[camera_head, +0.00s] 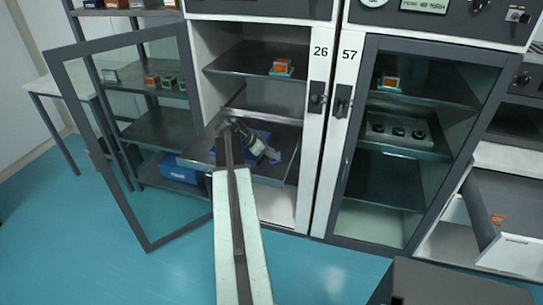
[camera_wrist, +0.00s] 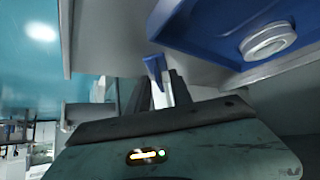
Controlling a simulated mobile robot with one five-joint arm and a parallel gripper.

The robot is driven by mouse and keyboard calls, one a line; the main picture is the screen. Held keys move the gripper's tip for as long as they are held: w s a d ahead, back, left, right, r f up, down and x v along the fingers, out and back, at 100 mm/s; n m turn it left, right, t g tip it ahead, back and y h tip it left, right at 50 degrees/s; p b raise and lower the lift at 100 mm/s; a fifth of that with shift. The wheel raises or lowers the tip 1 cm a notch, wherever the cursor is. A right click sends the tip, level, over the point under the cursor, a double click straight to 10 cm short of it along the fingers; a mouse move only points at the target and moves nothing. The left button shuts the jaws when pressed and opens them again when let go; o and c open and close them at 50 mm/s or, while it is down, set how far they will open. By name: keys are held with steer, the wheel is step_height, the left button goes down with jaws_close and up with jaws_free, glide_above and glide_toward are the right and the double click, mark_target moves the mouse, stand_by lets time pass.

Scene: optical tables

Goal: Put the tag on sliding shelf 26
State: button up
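The sliding shelf (camera_head: 200,156) of cabinet 26 is pulled out through the open door. A blue tray (camera_head: 287,162) sits on it, partly hidden by my arm; in the wrist view the blue tray (camera_wrist: 215,38) holds a white round piece. My gripper (camera_head: 268,153) is over the shelf beside the tray. In the wrist view, my gripper (camera_wrist: 161,85) has a thin blue piece (camera_wrist: 153,70), apparently the tag, between its fingers. It is close to the tray's edge; whether it touches the shelf I cannot tell.
The glass door (camera_head: 135,150) of cabinet 26 stands open at the left. Cabinet 57 (camera_head: 405,150) at the right has its glass door shut. A small orange box (camera_head: 282,67) stands on the shelf above. Blue floor (camera_head: 175,270) is clear in front.

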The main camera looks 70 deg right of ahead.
steer(key=shift+r, duration=0.25)
steer(key=p+v, duration=0.8)
steer(key=v, duration=0.4)
steer(key=shift+p, duration=0.4)
steer(key=shift+f, duration=0.1)
